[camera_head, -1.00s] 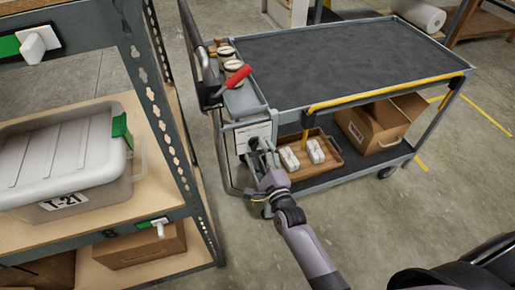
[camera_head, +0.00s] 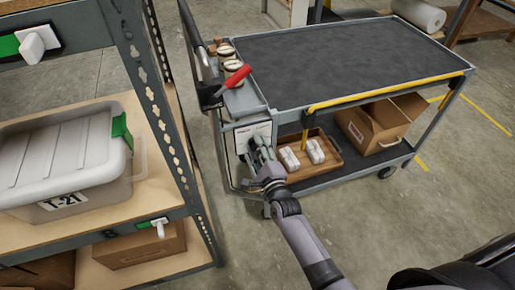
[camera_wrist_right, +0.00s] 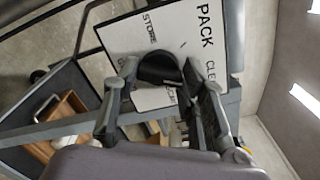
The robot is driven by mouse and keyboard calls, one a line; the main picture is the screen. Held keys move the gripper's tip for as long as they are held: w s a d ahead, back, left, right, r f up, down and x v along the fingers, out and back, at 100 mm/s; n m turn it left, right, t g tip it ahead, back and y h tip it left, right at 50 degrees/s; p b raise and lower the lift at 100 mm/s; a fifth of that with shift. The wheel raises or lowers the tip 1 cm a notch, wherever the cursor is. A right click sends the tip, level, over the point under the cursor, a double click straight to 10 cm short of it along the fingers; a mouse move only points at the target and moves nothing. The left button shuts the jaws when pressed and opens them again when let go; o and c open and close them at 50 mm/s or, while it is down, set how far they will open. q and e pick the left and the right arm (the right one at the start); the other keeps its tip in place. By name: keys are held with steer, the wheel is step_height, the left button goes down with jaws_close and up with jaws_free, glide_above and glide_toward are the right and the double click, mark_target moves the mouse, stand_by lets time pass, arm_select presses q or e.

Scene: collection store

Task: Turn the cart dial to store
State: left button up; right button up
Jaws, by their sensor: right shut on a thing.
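The dial (camera_wrist_right: 158,68) is a black round knob on a white panel on the cart's end. The panel (camera_wrist_right: 128,32) carries the words PACK and STORE and other words partly hidden by my fingers; it also shows in the head view (camera_head: 245,134). My right gripper (camera_wrist_right: 170,78) has one finger on each side of the dial and is shut on it. In the head view the right gripper (camera_head: 257,146) reaches the panel and covers the dial. I cannot tell which word the dial points to. My left gripper is not in view.
The grey cart (camera_head: 345,62) has a yellow rail (camera_head: 385,91) and a red-handled tool (camera_head: 236,76) on its end tray. Below are a wooden tray (camera_head: 325,149) and a cardboard box (camera_head: 372,124). A shelf rack (camera_head: 178,110) with a lidded bin (camera_head: 70,165) stands close at the left.

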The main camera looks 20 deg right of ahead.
steer(key=c, duration=0.5)
steer(key=shift+o, duration=0.2)
steer(key=shift+n, duration=0.4)
steer(key=n+p, duration=0.4)
steer(key=n, duration=1.9)
steer(key=shift+f+p, duration=0.1)
steer(key=shift+p, duration=0.25)
steer(key=o, duration=1.2)
steer(key=shift+c, duration=0.2)
